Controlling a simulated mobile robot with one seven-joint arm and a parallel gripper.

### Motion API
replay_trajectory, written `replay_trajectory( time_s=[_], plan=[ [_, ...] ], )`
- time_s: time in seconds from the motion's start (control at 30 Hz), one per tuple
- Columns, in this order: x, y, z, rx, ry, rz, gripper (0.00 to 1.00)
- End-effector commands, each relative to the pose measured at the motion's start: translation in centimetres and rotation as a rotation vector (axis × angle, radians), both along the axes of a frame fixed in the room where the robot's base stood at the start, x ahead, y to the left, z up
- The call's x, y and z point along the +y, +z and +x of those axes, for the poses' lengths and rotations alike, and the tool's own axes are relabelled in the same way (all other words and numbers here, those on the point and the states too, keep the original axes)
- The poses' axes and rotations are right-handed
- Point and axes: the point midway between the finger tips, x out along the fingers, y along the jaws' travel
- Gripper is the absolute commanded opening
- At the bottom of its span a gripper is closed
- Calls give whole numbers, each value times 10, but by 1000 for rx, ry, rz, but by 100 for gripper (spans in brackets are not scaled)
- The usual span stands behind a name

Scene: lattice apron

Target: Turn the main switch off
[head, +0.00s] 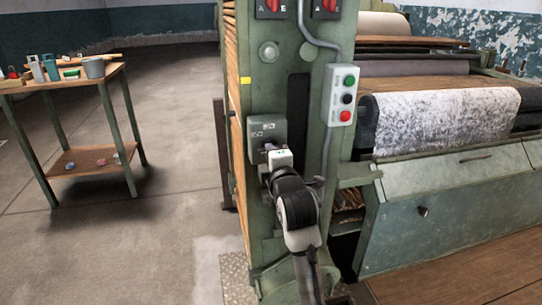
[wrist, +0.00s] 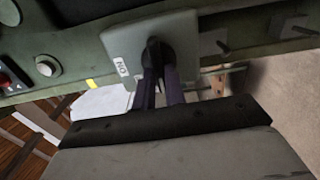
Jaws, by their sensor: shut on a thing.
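The main switch is a grey-green box (head: 261,128) on the green machine post, with small pale labels on its face. In the wrist view the same box (wrist: 185,35) shows a dark rotary knob (wrist: 156,47) and a white label that looks like ON seen turned. My gripper (head: 268,146) is up against the front of the box. In the wrist view its two dark fingers (wrist: 159,74) are shut on the knob, one on each side. In the head view my gripper hides most of the knob.
A button box (head: 342,95) with green, black and red buttons hangs to the upper right on the post. Red switches (head: 271,6) sit above. The machine's rollers and patterned cloth (head: 440,118) are right. A tool table (head: 70,80) stands left beyond open floor.

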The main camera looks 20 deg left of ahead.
Motion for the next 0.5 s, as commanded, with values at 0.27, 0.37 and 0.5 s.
replay_trajectory(
  time_s=[0.27, 0.37, 0.5],
  plan=[
    [0, -1, 0, 1, 0, -2, 24],
    [0, -1, 0, 1, 0, -1, 34],
    [0, 0, 0, 1, 0, -1, 34]
  ],
)
